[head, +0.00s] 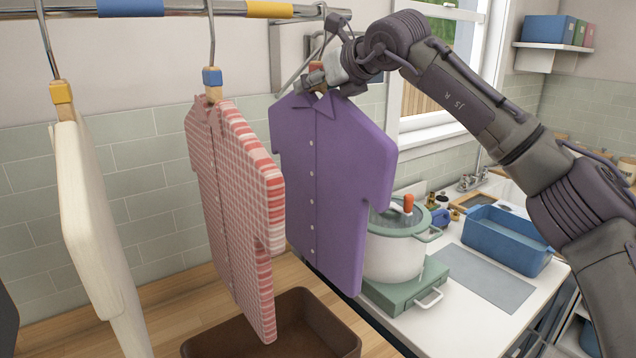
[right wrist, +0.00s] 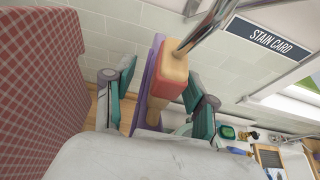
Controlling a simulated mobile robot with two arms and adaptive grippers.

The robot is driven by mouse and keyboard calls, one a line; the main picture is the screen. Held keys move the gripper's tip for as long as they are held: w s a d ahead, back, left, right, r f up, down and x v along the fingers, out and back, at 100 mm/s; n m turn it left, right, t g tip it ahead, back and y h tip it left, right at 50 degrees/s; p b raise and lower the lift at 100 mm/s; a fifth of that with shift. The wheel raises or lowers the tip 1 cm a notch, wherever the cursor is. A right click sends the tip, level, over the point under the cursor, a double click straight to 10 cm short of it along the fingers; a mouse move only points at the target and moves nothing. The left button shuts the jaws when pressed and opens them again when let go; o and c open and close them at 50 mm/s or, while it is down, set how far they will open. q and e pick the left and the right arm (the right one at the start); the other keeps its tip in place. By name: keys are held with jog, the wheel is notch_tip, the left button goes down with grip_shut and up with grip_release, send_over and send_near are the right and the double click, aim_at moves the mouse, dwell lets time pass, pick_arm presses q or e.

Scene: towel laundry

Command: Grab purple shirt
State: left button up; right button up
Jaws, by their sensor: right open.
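The purple shirt (head: 335,165) hangs from the rail at the right end of the row in the head view. Its hanger has a red clip block, which shows large in the right wrist view (right wrist: 171,70), with a thin purple strip of the shirt (right wrist: 149,80) behind it. My right gripper (head: 318,78) is at the top of the shirt, by the collar and hanger. In the right wrist view its two open fingers (right wrist: 158,95) stand on either side of the hanger's block and wooden neck. My left gripper is not in view.
A red checked shirt (head: 228,190) hangs left of the purple one, and a cream garment (head: 85,220) farther left. A brown bin (head: 335,335) stands below. A white pot (head: 392,258) and blue basin (head: 508,240) are on the counter at right.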

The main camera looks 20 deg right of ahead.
jog(key=shift+s+d, duration=0.1)
jog(key=c, duration=0.4)
grip_shut()
jog(key=shift+r, duration=0.15)
